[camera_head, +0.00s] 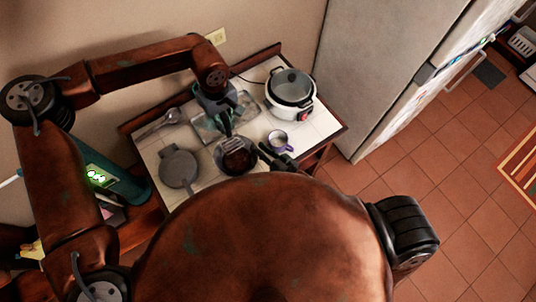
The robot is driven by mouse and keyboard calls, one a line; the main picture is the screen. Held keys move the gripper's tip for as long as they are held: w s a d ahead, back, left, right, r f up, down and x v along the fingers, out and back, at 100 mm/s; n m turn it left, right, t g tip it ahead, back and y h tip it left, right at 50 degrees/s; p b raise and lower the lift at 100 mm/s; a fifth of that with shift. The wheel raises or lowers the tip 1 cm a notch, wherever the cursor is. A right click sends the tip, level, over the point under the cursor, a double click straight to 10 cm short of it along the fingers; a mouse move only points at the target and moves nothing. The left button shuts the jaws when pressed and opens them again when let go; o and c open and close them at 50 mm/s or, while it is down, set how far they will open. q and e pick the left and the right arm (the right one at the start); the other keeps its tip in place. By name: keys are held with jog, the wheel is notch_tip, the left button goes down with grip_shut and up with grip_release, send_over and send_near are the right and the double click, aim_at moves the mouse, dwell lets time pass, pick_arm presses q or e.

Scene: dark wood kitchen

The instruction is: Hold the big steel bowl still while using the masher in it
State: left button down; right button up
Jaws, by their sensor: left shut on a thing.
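The big steel bowl (228,171) stands on the white tiled counter, near its front edge, with dark reddish-brown contents. The masher (233,146) has its grey slotted head at the bowl's back inner side. My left gripper (227,127) is above the bowl, shut on the masher, whose handle is mostly hidden by the gripper. My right gripper (268,153) is dark and low at the bowl's right rim. Its fingers are too small and dark to tell whether they are open or touch the rim.
A white cooker (291,97) with a glass lid stands back right. A purple-and-white cup (278,140) is close to my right gripper. A grey round pan (178,168) lies left of the bowl. A ladle (160,122) and a tray (206,131) lie behind. The fridge (385,70) is right.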

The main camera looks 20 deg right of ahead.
pick_arm(q)
jog(key=shift+s, duration=0.15)
pick_arm(e)
jog(key=shift+w+a+f, duration=0.2)
jog(key=shift+w+a, duration=0.15)
jog(key=shift+w, duration=0.15)
jog(key=shift+w+a, duration=0.25)
jog(key=shift+a, duration=0.05)
pick_arm(q)
jog(key=shift+s+r, duration=0.1)
pick_arm(e)
jog(key=shift+w+a+f, duration=0.1)
jog(key=shift+w+f, duration=0.2)
jog(key=shift+w, duration=0.2)
jog(key=shift+s+r, duration=0.1)
jog(key=shift+s, duration=0.1)
jog(key=shift+c, duration=1.2)
pick_arm(q)
jog(key=shift+s, duration=0.1)
pick_arm(e)
jog(key=shift+w, duration=0.1)
grip_shut()
pick_arm(q)
jog(key=shift+s+r, duration=0.1)
